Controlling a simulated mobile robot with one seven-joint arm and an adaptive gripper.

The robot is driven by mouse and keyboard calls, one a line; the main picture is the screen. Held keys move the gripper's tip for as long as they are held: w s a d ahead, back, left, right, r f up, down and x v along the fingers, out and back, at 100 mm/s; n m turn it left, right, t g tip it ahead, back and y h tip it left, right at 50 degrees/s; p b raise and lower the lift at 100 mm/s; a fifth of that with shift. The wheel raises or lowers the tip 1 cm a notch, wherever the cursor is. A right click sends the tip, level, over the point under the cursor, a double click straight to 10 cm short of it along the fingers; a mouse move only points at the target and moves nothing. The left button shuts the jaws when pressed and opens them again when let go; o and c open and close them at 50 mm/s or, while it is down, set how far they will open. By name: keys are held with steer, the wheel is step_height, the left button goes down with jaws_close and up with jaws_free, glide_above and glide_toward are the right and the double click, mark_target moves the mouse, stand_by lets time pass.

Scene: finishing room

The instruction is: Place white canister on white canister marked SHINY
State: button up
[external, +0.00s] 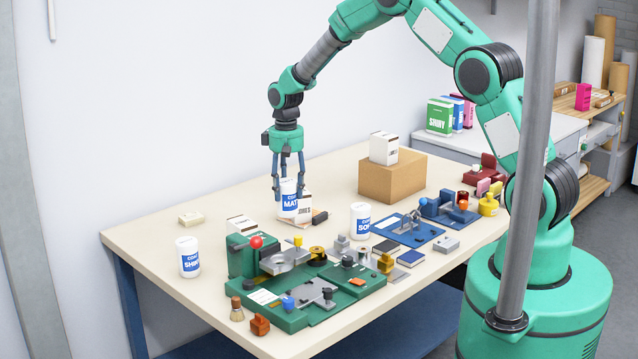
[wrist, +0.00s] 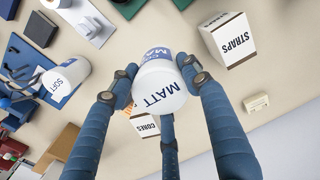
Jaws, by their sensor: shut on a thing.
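My gripper (external: 289,178) is shut on a white canister (external: 288,199) with a blue label reading MATT. The held canister also shows between the fingers in the wrist view (wrist: 157,92). It is upright at the back middle of the table; I cannot tell whether its base touches the table. The white canister marked SHINY (external: 188,258) stands upright near the table's left edge, to the left of my gripper and nearer the camera. Its top looks bare. Another white canister marked SOFT (external: 360,222) stands right of my gripper, and shows in the wrist view (wrist: 66,79).
A green fixture (external: 318,308) with knobs and small parts fills the front middle of the table. A white box (external: 304,206) stands close beside the held canister. A cardboard box (external: 391,180) is at the back right. The table's left part around the SHINY canister is mostly clear.

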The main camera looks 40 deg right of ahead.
steer(key=w+a+r+p, duration=0.2)
steer(key=a+r+p, duration=0.1)
steer(key=a, duration=0.7)
steer(key=w+a+r+n+p, duration=0.1)
steer(key=w+a+r+p, duration=0.1)
steer(key=a, duration=0.9)
steer(key=w+a+r+p, duration=0.3)
steer(key=a+r+p, duration=0.1)
steer(key=a, duration=0.7)
steer(key=shift+r+n, duration=0.4)
steer(key=shift+r, duration=0.2)
step_height(320, 180, down, 6)
steer(key=p, duration=0.1)
steer(key=shift+f, duration=0.15)
steer(key=shift+f+p, duration=0.45)
steer(key=shift+f, duration=1.4)
steer(key=shift+f, duration=0.2)
